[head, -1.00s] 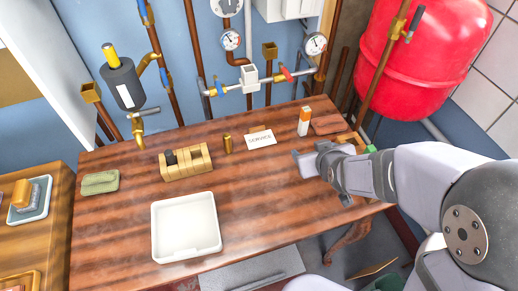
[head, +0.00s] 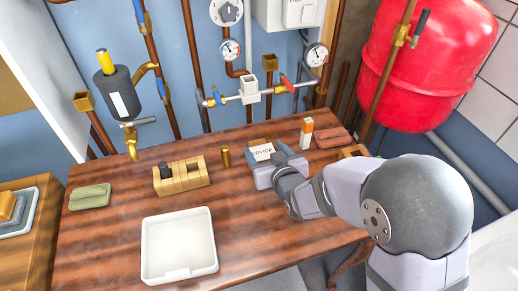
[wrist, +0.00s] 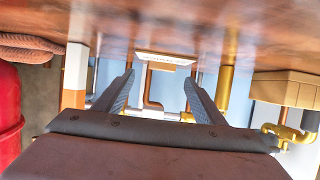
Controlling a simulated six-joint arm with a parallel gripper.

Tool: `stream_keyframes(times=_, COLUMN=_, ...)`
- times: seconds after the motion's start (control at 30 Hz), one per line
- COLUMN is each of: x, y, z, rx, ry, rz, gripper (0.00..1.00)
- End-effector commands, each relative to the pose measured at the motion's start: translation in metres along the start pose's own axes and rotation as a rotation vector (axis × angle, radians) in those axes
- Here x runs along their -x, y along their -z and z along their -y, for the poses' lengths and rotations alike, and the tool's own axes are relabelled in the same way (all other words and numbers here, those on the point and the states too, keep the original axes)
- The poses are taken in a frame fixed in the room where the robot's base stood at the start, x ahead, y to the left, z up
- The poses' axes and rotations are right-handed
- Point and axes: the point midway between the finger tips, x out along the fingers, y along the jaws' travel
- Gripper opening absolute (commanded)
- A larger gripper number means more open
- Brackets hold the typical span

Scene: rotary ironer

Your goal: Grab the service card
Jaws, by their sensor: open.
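The service card (head: 262,151) is a white card with dark lettering, propped on a small wooden holder at the back middle of the wooden table. My gripper (head: 267,154) is low over the table in front of it, with its fingers apart on either side of the card in the head view. In the wrist view the card (wrist: 166,58) shows ahead, between the two open fingers (wrist: 158,78). I cannot tell whether the fingers touch it. The gripper body hides the table just in front of the card.
A brass cylinder (head: 225,157) stands close left of the card, and an orange-and-white box (head: 306,133) stands to the right. A slotted wooden block (head: 181,178), a green pad (head: 90,197) and a white tray (head: 178,271) lie further left. Pipes and gauges line the back wall.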

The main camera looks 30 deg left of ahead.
Motion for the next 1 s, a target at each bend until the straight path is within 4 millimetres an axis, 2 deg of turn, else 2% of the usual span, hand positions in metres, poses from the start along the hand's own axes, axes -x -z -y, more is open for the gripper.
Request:
stream_keyframes(times=0.17, x=-0.007, y=0.000, z=0.001, rx=0.000, ry=0.000, rz=0.000, gripper=0.64)
stream_keyframes(times=0.57, x=-0.048, y=-0.002, z=0.004, rx=0.000, ry=0.000, rz=0.001, gripper=0.64)
stream_keyframes(times=0.87, x=-0.052, y=-0.002, z=0.003, rx=0.000, ry=0.000, rz=0.000, gripper=0.64)
stream_keyframes(times=0.9, x=-0.052, y=-0.002, z=0.003, rx=0.000, ry=0.000, rz=0.000, gripper=0.62)
stream_keyframes(times=1.0, x=-0.052, y=-0.002, z=0.003, rx=0.000, ry=0.000, rz=0.000, gripper=0.38)
